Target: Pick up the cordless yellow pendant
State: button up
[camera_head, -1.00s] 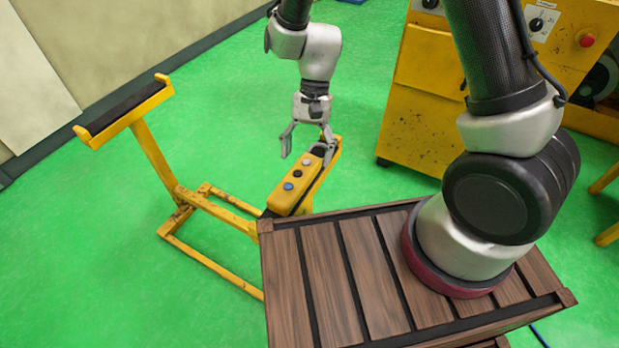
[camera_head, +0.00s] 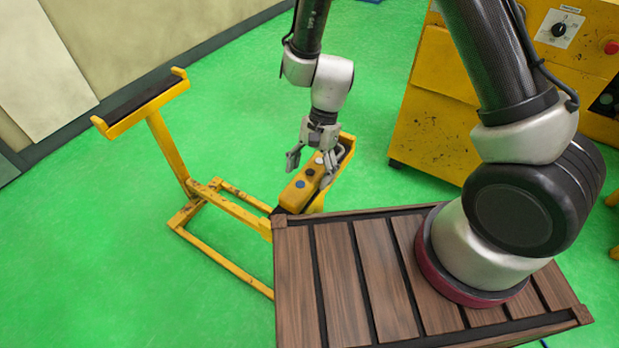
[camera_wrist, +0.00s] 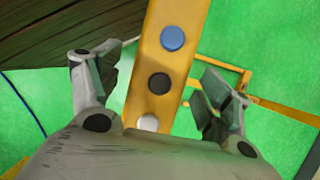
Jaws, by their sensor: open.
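The yellow pendant (camera_head: 300,187) is a long box with blue, black and white buttons. It lies on the black-padded end of a yellow stand, beside the wooden slatted platform. My gripper (camera_head: 311,166) is open above the pendant, with its fingers pointing down. In the wrist view, the pendant (camera_wrist: 170,60) runs between the two open fingers (camera_wrist: 155,92), one on each side, with gaps to both. The white button is partly hidden at the bottom by my gripper's body.
The yellow stand's other padded cradle (camera_head: 142,100) rises at the left. The wooden platform (camera_head: 340,285) is close in front of the pendant. A yellow machine cabinet (camera_head: 437,120) stands at the right. Green floor is clear between stand and wall.

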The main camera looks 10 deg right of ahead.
jog(key=shift+s+a+f, duration=0.1)
jog(key=shift+f, duration=0.25)
jog(key=c, duration=1.4)
jog(key=shift+c, duration=0.2)
jog(key=shift+r, duration=0.1)
